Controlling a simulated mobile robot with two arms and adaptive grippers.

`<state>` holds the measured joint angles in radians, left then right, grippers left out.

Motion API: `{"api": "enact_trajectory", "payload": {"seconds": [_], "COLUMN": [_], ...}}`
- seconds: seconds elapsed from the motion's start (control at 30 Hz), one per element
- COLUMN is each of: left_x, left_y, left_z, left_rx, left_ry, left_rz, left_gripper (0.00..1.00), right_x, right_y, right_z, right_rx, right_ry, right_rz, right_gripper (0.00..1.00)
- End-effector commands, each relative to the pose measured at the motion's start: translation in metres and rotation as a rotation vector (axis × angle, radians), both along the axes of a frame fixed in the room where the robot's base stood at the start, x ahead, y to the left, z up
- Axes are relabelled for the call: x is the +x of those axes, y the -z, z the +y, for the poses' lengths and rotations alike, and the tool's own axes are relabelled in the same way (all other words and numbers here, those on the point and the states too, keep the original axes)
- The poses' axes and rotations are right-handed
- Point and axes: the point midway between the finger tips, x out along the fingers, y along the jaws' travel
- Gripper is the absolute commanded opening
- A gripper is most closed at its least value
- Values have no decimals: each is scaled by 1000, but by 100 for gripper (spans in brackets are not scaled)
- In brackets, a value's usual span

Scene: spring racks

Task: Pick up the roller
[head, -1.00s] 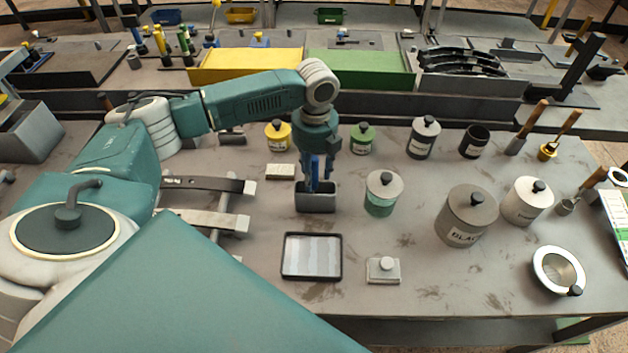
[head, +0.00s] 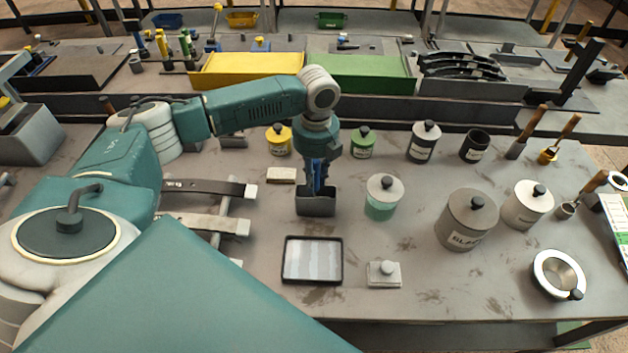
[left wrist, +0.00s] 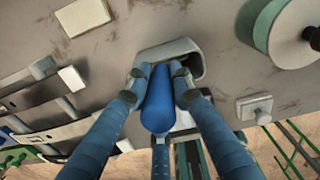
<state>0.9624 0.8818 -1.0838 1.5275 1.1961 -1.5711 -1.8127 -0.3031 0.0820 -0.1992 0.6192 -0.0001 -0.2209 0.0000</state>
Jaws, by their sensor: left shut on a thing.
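The roller shows in the left wrist view as a thick blue handle (left wrist: 157,100) between my left gripper's fingers. My left gripper (left wrist: 158,80) is shut on this handle, with a finger against each side. In the head view my left gripper (head: 318,182) points down over a small grey open holder (head: 316,207) on the bench. The holder also shows in the left wrist view (left wrist: 189,52), just past the handle. The roller's lower part is hidden, so I cannot tell whether it still touches the holder. My right gripper is not in view.
A lidded green-and-grey jar (head: 382,205) stands close right of the holder. A black-rimmed tray (head: 286,262) lies in front, with a small knobbed block (head: 384,275) beside it. Grey bars (head: 215,224) lie to the left. Larger cans (head: 468,222) stand further right.

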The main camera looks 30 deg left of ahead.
Motion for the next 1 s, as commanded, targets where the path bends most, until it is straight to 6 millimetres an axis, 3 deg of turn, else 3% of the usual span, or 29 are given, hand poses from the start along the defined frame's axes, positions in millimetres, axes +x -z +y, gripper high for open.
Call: {"api": "enact_trajectory", "payload": {"seconds": [0.27, 0.7, 0.9, 1.0], "left_x": [4, 3, 2, 1], "left_y": [-40, -140, -181, -189], "left_z": [1, 0, 1, 1], "left_rx": [1, -1, 2, 1], "left_ry": [-3, -2, -2, -3], "left_rz": [-13, -11, -6, -4], "left_gripper": [0, 0, 0, 0], "right_x": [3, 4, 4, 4], "right_y": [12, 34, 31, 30], "right_z": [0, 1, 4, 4], "right_rx": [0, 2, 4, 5], "right_ry": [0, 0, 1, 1], "right_rz": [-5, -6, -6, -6], "right_gripper": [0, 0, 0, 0]}}
